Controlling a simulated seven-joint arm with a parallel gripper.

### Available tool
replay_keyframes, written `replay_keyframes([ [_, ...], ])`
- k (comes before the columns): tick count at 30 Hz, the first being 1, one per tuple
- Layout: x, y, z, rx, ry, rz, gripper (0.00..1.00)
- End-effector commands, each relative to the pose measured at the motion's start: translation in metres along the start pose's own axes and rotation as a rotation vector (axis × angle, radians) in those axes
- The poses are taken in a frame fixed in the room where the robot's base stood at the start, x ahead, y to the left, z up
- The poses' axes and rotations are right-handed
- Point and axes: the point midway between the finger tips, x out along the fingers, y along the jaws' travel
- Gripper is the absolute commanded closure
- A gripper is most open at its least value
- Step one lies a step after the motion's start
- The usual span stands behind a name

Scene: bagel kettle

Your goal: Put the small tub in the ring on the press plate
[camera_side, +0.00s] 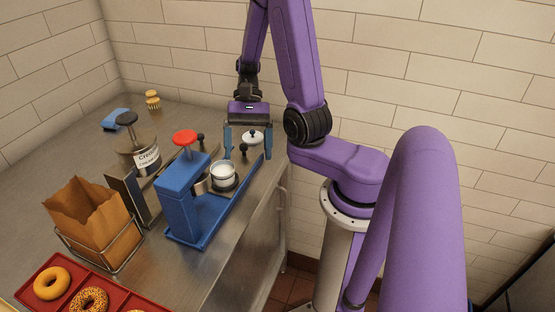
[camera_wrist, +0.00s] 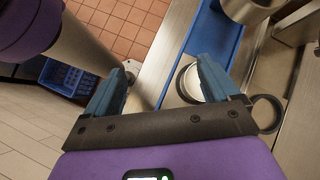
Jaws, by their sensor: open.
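A small white tub (camera_side: 223,171) with a grey top sits upright on a dark round base on the press's blue plate (camera_side: 212,228). Whether a ring surrounds it is too small to tell. The blue press (camera_side: 186,200) with a red knob stands in front of it. My gripper (camera_side: 248,153) is open and empty, pointing down behind the tub, at the far end of the plate. A white round piece (camera_side: 252,136) shows between its fingers. In the wrist view a white round rim (camera_wrist: 184,84) is partly hidden by the right finger of my gripper (camera_wrist: 166,64).
A labelled canister (camera_side: 140,155) and a metal stand are left of the press. A paper bag (camera_side: 90,217) in a wire holder and a red doughnut tray (camera_side: 72,262) are in front. A brush and blue sponge (camera_side: 115,119) lie behind. The counter edge runs close along the right.

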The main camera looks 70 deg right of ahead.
Motion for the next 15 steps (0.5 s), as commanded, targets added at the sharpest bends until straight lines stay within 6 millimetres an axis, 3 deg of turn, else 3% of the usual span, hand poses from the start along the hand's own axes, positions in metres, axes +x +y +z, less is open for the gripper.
replay_keyframes([
  [15,0.007,-0.001,0.023,-0.575,0.138,0.402,0.11],
])
